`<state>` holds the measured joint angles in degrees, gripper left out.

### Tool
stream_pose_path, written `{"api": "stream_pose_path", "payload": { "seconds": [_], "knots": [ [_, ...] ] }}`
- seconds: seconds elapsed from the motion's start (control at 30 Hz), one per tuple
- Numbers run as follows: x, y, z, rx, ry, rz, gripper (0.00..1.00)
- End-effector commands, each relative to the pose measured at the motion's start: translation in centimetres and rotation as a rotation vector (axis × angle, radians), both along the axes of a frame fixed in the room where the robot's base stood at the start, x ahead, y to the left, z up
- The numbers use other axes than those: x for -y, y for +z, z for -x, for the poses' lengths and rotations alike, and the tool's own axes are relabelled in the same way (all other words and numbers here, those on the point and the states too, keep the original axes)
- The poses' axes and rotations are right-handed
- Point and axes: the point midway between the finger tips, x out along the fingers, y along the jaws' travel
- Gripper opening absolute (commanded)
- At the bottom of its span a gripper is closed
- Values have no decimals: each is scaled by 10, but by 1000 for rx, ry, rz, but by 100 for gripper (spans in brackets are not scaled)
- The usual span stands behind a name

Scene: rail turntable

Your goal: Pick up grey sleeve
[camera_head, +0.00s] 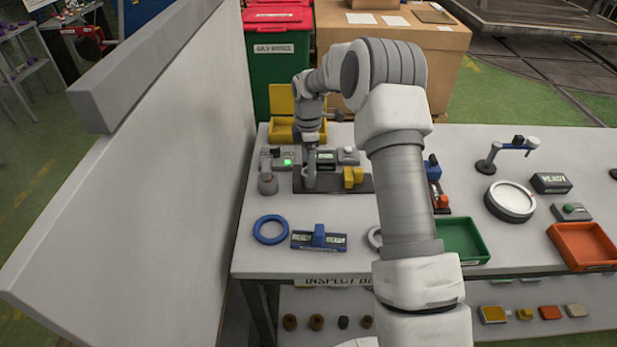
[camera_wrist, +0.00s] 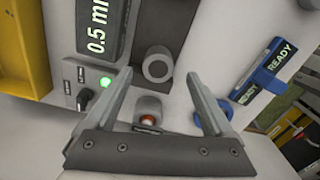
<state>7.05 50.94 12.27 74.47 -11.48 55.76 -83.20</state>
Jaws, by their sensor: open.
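A short hollow grey cylinder that looks like the grey sleeve (camera_wrist: 157,65) shows in the wrist view, its open end towards the camera, on or beside a dark base. A second grey cylinder (camera_wrist: 148,108) with an orange spot is lower, between the finger shanks. My gripper (camera_wrist: 160,78) is open; its fingertips are on either side of the hollow cylinder, with nothing clamped. In the head view my gripper (camera_head: 310,183) points down over the dark base (camera_head: 355,185) and largely hides what is below it. A grey cylinder (camera_head: 268,183) stands just left of it.
A grey box with a green light (camera_head: 287,162) and display stands behind the gripper, with a yellow bin (camera_head: 299,130) farther back. Yellow blocks (camera_head: 353,177) sit to the right. A blue ring (camera_head: 270,229) and a blue gauge (camera_head: 319,239) lie in front. A tall panel (camera_head: 150,190) rises left.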

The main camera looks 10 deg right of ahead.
Motion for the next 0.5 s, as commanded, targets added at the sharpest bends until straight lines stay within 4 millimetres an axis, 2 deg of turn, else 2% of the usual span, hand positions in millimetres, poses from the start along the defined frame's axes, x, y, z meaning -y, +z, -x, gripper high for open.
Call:
{"api": "stream_pose_path", "payload": {
  "seconds": [0.23,0.33,0.5],
  "knots": [
    [1,-36,-2,-2,1,1,87],
    [1,-44,-2,-2,0,0,87],
    [1,-45,-3,0,0,1,87]
  ]
}}
